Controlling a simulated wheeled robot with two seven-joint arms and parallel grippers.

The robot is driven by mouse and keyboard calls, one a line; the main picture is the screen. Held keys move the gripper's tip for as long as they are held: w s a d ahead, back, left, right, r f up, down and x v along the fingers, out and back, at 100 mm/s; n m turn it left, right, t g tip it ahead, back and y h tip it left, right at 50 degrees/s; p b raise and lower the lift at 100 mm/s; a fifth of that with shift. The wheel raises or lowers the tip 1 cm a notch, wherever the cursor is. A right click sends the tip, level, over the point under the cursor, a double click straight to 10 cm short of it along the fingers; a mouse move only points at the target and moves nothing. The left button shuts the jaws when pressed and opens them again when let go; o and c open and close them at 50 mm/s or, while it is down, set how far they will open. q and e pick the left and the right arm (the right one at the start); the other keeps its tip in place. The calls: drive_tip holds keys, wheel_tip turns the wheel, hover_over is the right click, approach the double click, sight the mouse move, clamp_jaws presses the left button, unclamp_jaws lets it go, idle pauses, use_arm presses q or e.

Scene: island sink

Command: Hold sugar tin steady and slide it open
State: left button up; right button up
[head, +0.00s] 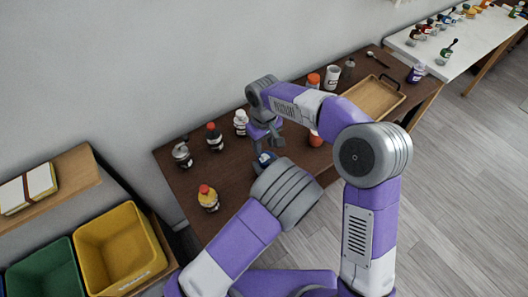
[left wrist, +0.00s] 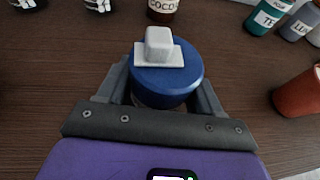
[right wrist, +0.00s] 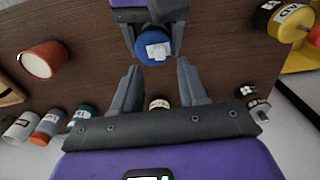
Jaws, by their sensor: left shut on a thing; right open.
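The sugar tin is a round tin with a blue lid and a white square knob on top (left wrist: 168,80). It stands upright on the dark table, and a bit of its blue shows in the head view (head: 266,158). My left gripper (left wrist: 160,98) is shut on the tin, one finger on each side below the lid. In the head view my left wrist hides most of that grip. My right gripper (right wrist: 158,76) is open and empty. It points down near the tin, which shows just beyond its fingertips in the right wrist view (right wrist: 150,48), apart from them.
The dark table (head: 232,176) holds several jars and bottles around the tin. A yellow bottle with a red cap (head: 208,200) stands at the near left. A reddish-brown cup (left wrist: 299,93) stands right of the tin. A wooden tray (head: 372,98) lies farther right.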

sight(264, 156)
wheel_tip(264, 156, down, 5)
idle(0.3)
clamp_jaws()
